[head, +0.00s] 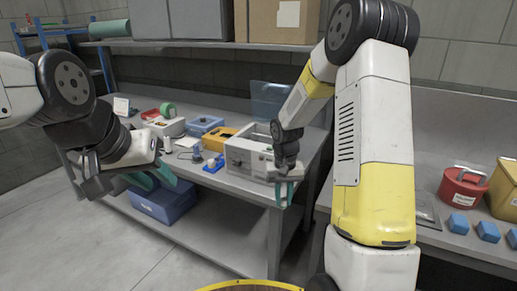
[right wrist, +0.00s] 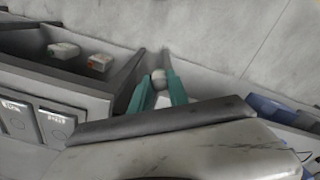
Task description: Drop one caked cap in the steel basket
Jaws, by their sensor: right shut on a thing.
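My right gripper (head: 285,192) is at the front right edge of the table, beside a grey box. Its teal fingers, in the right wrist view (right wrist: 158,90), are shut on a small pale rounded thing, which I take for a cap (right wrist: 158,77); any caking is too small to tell. The grey open-topped box (head: 240,160) is left of the fingers; in the right wrist view its wall (right wrist: 85,98) shows, with two small pale blocks inside. I cannot tell whether it is the steel basket. My left gripper (head: 154,177) is open and empty in front of the table.
A yellow box (head: 219,138), a blue box (head: 205,125) and a small blue object (head: 213,164) stand left of the grey box. A blue crate (head: 165,202) is on the lower shelf. A red pot (head: 463,187) and several blue blocks (head: 460,223) are on the right bench.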

